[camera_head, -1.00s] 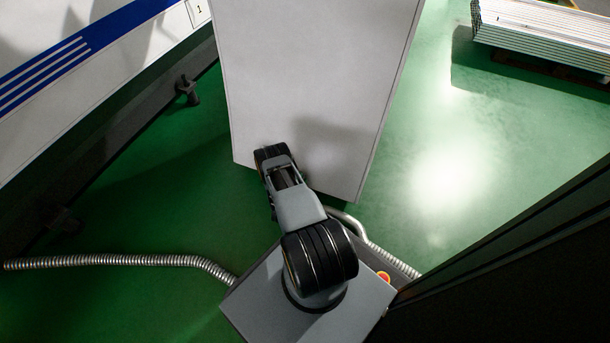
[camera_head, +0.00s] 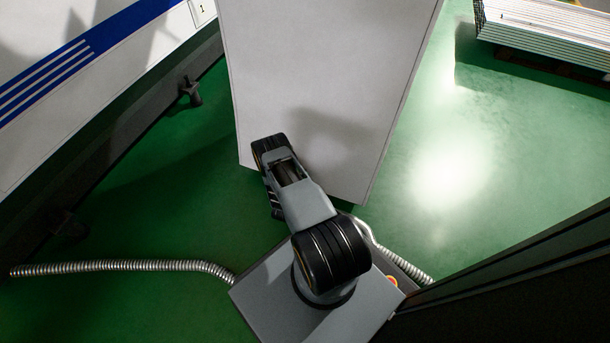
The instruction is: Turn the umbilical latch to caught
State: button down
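The umbilical latch cannot be made out in this view. My arm rises from the grey base at the bottom middle and reaches up and left, to the lower left part of a large white panel (camera_head: 325,70). Its outer black joint overlaps the panel's lower left edge. My gripper is not visible; the arm hides whatever lies below that joint. A ribbed metal hose (camera_head: 125,267) runs over the floor from the left to my base. Another stretch of ribbed hose (camera_head: 405,265) shows right of the arm. Whether either is the umbilical, I cannot tell.
A long white machine with a blue stripe (camera_head: 75,60) and dark feet stands at the left. A stack of pale profiles (camera_head: 545,30) lies at the upper right. A dark frame (camera_head: 530,270) closes off the lower right. Green floor (camera_head: 480,130) is clear right of the panel.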

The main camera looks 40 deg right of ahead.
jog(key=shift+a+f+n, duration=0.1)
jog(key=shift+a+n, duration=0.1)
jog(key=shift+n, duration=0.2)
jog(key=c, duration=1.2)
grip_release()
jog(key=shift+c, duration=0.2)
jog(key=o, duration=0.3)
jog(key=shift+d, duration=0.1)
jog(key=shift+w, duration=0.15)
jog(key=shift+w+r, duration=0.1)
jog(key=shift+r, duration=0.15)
